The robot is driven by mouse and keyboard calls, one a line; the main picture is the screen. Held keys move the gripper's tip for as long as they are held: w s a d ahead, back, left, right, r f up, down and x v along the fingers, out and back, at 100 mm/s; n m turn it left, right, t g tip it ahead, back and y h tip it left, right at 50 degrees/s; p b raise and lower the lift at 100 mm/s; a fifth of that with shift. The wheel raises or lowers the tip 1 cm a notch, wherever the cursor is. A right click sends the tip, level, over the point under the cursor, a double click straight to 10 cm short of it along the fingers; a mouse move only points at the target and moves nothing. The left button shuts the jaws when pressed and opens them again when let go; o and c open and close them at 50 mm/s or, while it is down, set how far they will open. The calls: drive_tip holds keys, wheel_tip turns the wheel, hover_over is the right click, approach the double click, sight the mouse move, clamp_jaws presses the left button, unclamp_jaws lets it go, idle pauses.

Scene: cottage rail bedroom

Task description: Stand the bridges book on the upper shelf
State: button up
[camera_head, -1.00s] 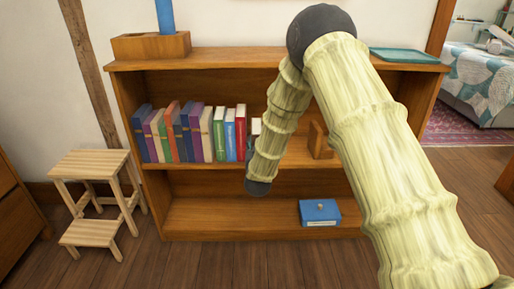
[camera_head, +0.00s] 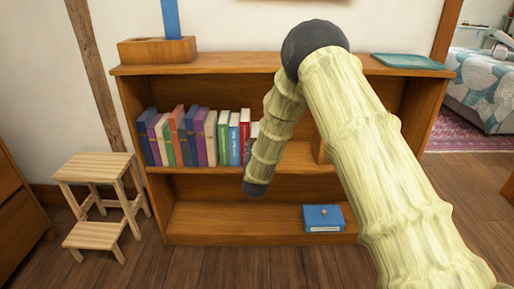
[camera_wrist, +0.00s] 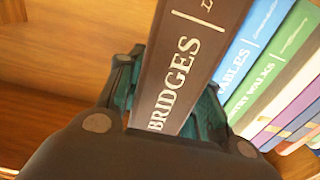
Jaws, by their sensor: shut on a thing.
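The bridges book (camera_wrist: 184,62), with a brown spine and white title, stands out in the wrist view. My gripper (camera_wrist: 165,105) is shut on it, one finger on each side of the spine. Blue (camera_wrist: 250,50) and green (camera_wrist: 270,85) books are close beside it. The upper shelf (camera_head: 285,160) is the middle board of the wooden bookcase and carries a row of upright books (camera_head: 195,137). I cannot tell whether the held book touches the board.
A wooden bookend (camera_head: 318,150) is partly behind my arm on the upper shelf. A blue box (camera_head: 323,217) sits on the lower shelf. A wooden box (camera_head: 157,50) and a teal tray (camera_head: 408,61) are on top. A step stool (camera_head: 95,170) stands left.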

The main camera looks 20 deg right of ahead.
drive_tip(key=o, duration=1.3)
drive_tip(key=shift+s, duration=0.15)
drive_tip(key=shift+p+v, duration=0.55)
drive_tip(key=shift+v, duration=8.8)
